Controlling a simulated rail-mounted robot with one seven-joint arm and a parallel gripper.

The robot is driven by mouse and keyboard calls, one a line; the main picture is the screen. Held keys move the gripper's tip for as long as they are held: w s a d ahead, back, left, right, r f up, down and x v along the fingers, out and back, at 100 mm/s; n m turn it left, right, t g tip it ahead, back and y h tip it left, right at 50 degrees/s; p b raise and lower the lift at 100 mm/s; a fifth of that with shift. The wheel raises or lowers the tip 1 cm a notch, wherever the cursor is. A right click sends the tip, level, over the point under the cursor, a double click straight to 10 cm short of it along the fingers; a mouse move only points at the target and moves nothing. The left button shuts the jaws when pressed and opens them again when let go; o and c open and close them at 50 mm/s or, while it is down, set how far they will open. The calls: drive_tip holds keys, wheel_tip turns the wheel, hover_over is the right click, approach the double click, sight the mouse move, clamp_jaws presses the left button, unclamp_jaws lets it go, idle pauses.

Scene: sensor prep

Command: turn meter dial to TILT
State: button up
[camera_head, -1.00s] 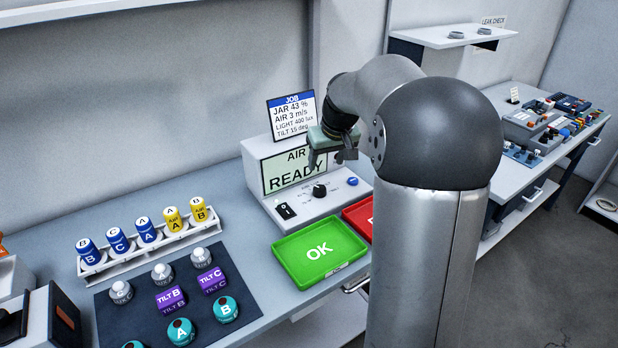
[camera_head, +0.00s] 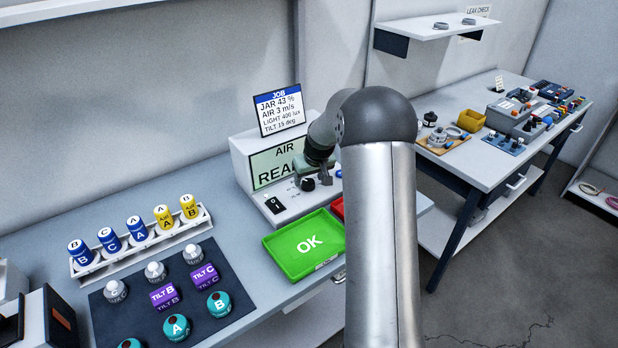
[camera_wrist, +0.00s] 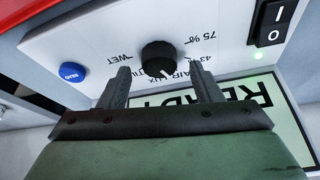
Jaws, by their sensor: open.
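The meter (camera_head: 241,159) is a white box with a light-green screen (camera_head: 265,170) headed AIR; my arm hides part of the screen text. Its black round dial (camera_wrist: 158,56) sits on the sloped front panel and also shows in the head view (camera_head: 307,184). In the wrist view, upside down, the dial's white mark points toward the screen, near the AIR and LUX labels; the TILT label is partly readable. My gripper (camera_wrist: 161,76) is open and empty, its fingers apart on either side of the dial's lower edge. I cannot tell whether they touch it.
A blue button (camera_wrist: 72,73) and a black rocker switch (camera_wrist: 271,24) flank the dial. A green OK tray (camera_head: 308,243) and a red tray (camera_head: 337,207) lie in front of the meter. Sensors fill a rack (camera_head: 150,246) and dark mat (camera_head: 133,292) left.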

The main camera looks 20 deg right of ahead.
drive_tip(key=shift+x, duration=0.85)
drive_tip(key=c, duration=1)
